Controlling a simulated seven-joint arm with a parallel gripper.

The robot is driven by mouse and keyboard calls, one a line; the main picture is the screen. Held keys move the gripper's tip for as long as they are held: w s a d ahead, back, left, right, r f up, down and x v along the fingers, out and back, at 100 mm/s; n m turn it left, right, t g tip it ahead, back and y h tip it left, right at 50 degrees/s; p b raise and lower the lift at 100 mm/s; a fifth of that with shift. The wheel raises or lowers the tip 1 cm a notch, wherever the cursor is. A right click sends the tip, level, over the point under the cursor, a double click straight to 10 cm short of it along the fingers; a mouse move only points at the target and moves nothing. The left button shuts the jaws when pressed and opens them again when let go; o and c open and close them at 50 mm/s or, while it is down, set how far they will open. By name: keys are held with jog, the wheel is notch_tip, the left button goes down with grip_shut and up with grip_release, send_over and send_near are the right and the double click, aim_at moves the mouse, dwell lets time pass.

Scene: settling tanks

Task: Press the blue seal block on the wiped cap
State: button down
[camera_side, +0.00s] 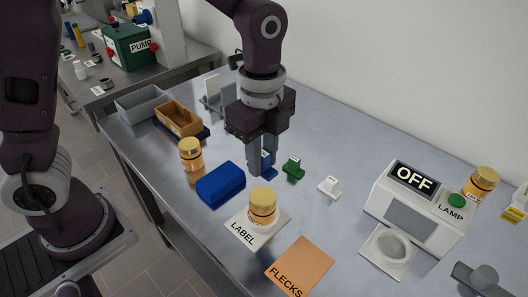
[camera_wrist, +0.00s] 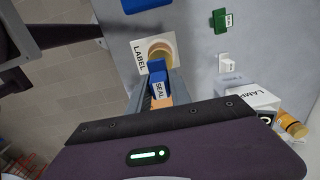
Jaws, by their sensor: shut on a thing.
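My gripper (camera_side: 262,170) points down over the table and is shut on the blue seal block (camera_side: 267,160). The jar's cap (camera_wrist: 160,53) also shows beyond the block in the wrist view. Whether that cap is wiped cannot be seen.
A large blue block (camera_side: 221,183) and another amber jar (camera_side: 191,155) stand left of the gripper. A green block (camera_side: 293,168) and a white block (camera_side: 329,186) stand to its right. The lamp box (camera_side: 420,210) reads OFF. An orange FLECKS mat (camera_side: 300,265) lies in front.

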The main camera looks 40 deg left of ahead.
aim_at(263, 196)
jog(key=shift+f, duration=3.8)
jog(key=shift+f, duration=0.25)
jog(key=shift+r, duration=3.05)
jog(key=shift+w, duration=0.1)
